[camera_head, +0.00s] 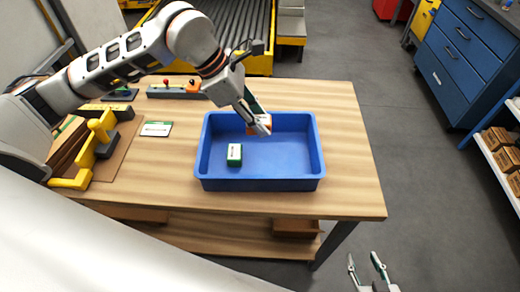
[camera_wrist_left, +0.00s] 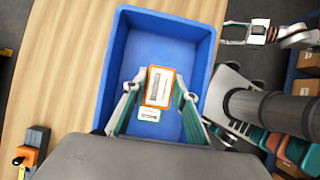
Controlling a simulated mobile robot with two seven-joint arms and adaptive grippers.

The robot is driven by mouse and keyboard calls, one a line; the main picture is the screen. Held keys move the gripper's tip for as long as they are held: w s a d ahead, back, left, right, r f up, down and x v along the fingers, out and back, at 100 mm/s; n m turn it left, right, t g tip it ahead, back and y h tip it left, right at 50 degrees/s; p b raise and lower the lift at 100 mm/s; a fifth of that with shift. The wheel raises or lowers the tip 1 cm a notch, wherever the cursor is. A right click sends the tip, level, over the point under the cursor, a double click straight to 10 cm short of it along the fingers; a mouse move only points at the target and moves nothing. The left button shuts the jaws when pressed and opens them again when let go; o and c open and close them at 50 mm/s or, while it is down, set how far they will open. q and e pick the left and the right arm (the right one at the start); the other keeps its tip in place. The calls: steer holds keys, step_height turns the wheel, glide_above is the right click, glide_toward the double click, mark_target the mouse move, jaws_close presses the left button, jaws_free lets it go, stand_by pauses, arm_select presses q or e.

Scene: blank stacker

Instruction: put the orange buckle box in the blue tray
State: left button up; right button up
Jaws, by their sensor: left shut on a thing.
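The blue tray (camera_head: 262,185) stands on the wooden table, and it also fills the middle of the left wrist view (camera_wrist_left: 203,45). My left gripper (camera_head: 258,124) is over the back part of the tray. It is shut on the orange buckle box (camera_head: 265,121), which shows an orange edge and white label between the fingers in the left wrist view (camera_wrist_left: 159,86). I cannot tell whether the box touches the tray floor. A green and white box (camera_head: 234,154) lies in the tray's left part. My right gripper (camera_head: 370,274) is open and empty, low beyond the table's front edge.
A yellow clamp-like fixture (camera_head: 94,145) and a green-white card (camera_head: 156,129) are on the left of the wooden table (camera_head: 345,150). A grey control box with levers (camera_head: 176,90) is at the back. The tray's right half is clear.

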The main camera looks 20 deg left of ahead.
arm_select(q)
step_height(320, 180, down, 8)
steer(key=shift+w+f, duration=0.1)
step_height(320, 180, down, 4)
steer(key=shift+f, duration=0.1)
arm_select(e)
steer(key=shift+w+r, duration=0.3)
steer(key=shift+r, duration=0.15)
arm_select(q)
steer(key=o, duration=1.2)
steer(key=shift+f, duration=0.1)
arm_select(e)
steer(key=shift+w+r, duration=0.1)
steer(key=shift+r, duration=0.05)
